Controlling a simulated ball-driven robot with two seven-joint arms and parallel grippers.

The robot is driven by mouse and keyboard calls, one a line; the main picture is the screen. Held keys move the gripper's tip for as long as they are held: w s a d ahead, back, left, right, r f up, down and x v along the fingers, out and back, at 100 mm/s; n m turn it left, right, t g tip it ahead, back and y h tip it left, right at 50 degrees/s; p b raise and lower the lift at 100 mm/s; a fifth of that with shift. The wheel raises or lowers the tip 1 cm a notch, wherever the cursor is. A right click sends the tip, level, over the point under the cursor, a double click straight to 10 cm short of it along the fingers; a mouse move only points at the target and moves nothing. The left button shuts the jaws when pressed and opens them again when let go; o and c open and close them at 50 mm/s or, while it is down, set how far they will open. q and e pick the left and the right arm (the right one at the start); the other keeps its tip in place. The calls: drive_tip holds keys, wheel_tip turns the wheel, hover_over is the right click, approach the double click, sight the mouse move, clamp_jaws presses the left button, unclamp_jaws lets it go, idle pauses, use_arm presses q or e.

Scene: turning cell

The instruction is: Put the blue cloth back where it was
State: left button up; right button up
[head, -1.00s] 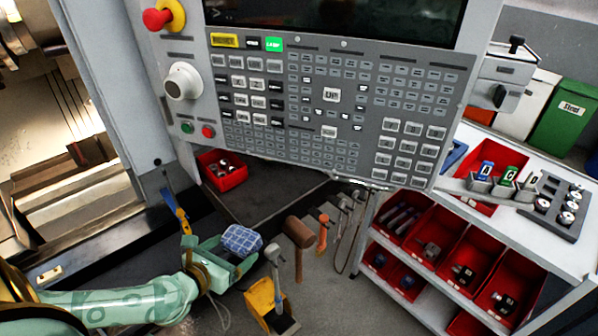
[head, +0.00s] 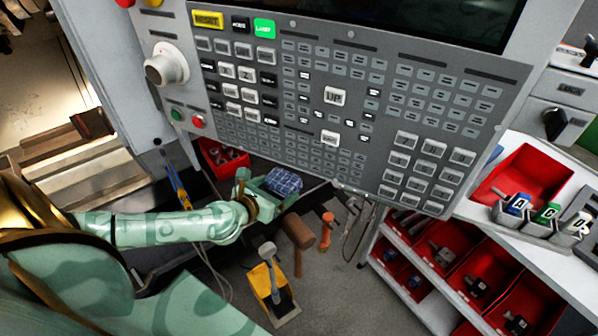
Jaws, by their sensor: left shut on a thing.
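The blue cloth (head: 284,181) is a small checked bundle, below the control panel in the head view. My left gripper (head: 272,190) is shut on it and holds it over the dark tray ledge under the panel. The arm comes in from the left, and the fingers partly hide the cloth's lower side. I cannot tell whether the cloth touches the ledge. My right gripper is not in view.
The machine control panel (head: 330,110) hangs just above the cloth. A red bin (head: 222,158) sits left of it. A brown mallet (head: 298,240), an orange-handled tool (head: 326,232) and a yellow holder (head: 268,288) are below. A white cart (head: 545,262) with red bins stands right.

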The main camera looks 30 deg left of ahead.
sight(297, 176)
use_arm(q)
drive_tip(key=w, duration=1)
drive_tip(key=shift+w, duration=0.1)
drive_tip(key=shift+w+f+b, duration=0.1)
drive_tip(key=shift+f+b, duration=0.8)
drive_tip(key=shift+f, duration=0.9)
drive_tip(key=shift+f, duration=0.2)
drive_tip(key=o, duration=0.8)
drive_tip(key=shift+r, duration=0.3)
drive_tip(key=p+v, duration=0.2)
drive_tip(key=v, duration=1)
